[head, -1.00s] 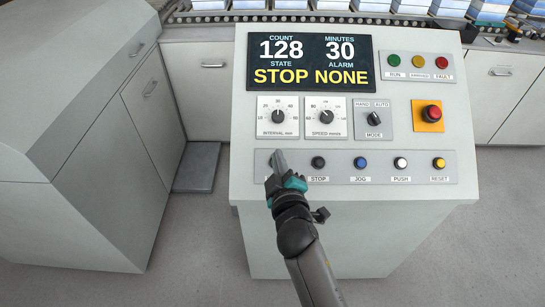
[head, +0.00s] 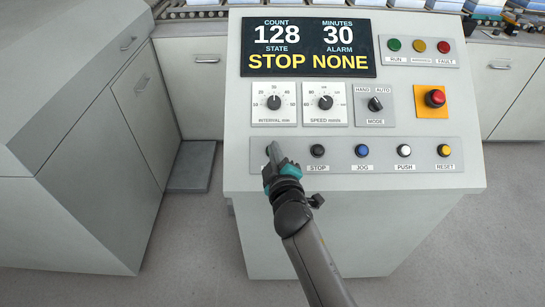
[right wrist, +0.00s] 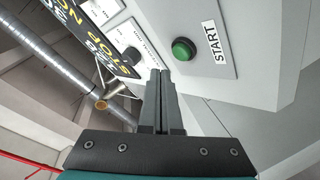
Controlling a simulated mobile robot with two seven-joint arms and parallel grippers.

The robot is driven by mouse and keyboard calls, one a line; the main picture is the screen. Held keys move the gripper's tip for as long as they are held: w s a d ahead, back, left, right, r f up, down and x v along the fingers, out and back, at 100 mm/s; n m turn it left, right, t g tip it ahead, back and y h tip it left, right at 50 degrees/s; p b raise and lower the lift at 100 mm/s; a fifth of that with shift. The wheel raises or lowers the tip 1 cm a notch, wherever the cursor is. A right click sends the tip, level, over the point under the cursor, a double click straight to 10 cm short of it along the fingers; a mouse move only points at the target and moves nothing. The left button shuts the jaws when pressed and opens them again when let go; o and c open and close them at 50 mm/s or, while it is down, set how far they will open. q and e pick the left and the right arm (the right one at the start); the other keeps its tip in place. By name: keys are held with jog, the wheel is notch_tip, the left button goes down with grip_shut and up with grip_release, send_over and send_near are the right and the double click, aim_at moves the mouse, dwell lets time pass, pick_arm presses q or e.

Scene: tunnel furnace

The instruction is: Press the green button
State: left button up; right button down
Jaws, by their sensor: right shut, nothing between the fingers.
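The green button (right wrist: 183,49), labelled START, shows in the right wrist view as a round cap in a dark ring on the grey button strip. In the head view my right gripper covers it at the strip's left end. My right gripper (head: 273,148) is shut and empty, its fingers pointing at the panel. In the right wrist view the fingertips (right wrist: 160,75) appear just to the left of and below the button. A gap seems to remain, but its depth is hard to judge. My left gripper is not in view.
The strip also holds the black STOP (head: 317,151), blue JOG (head: 362,151), white PUSH (head: 404,151) and yellow RESET (head: 445,150) buttons. A red mushroom button (head: 435,98) sits above right. The display (head: 308,48) reads STOP and NONE.

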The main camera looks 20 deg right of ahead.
jog(key=shift+w+d+f+b, duration=0.1)
jog(key=shift+w+f+b, duration=0.3)
jog(key=shift+f, duration=0.2)
jog(key=shift+w+f, duration=0.1)
dwell(1.6)
jog(key=shift+w+f, duration=0.15)
jog(key=shift+f, duration=0.05)
jog(key=shift+w+d+f+b, duration=0.2)
jog(key=shift+w+f+b, duration=0.1)
jog(key=shift+f+b, duration=0.25)
dwell(0.8)
jog(key=shift+r, duration=0.15)
jog(key=shift+s+a+r+p, duration=0.2)
jog(key=shift+s+r+p, duration=0.35)
jog(key=shift+r+p, duration=0.2)
jog(key=s+r+p, duration=0.2)
jog(key=p, duration=0.1)
jog(key=r+p, duration=0.1)
jog(key=r, duration=0.1)
jog(key=shift+s+a, duration=0.4)
